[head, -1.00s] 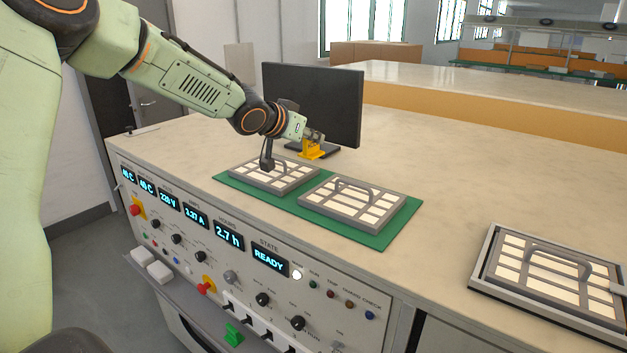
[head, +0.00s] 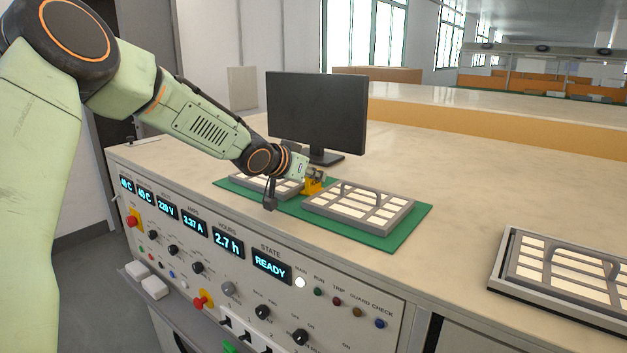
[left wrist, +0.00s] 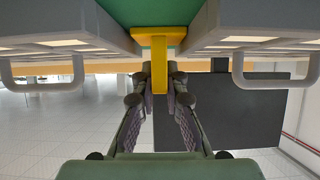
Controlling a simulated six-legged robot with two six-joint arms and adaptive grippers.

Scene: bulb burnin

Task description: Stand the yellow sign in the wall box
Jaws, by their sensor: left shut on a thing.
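The small yellow sign (head: 312,187) is at the gap between two light-panelled trays on the bench. My left gripper (head: 319,174) is shut on it. In the left wrist view the sign (left wrist: 158,60) has a wide yellow plate and a narrower stem, with the stem between the fingers of my left gripper (left wrist: 160,95). I cannot tell whether the sign touches the green mat. No wall box can be made out for certain; a plain beige panel (head: 242,87) is on the wall behind the bench. My right gripper is out of view.
The left tray (head: 250,184) and right tray (head: 360,207), both with raised handles, lie on a green mat (head: 412,226). A black monitor (head: 317,110) stands behind them. Another handled tray sits in a frame (head: 508,262) at the right. The bench top (head: 455,190) between is clear.

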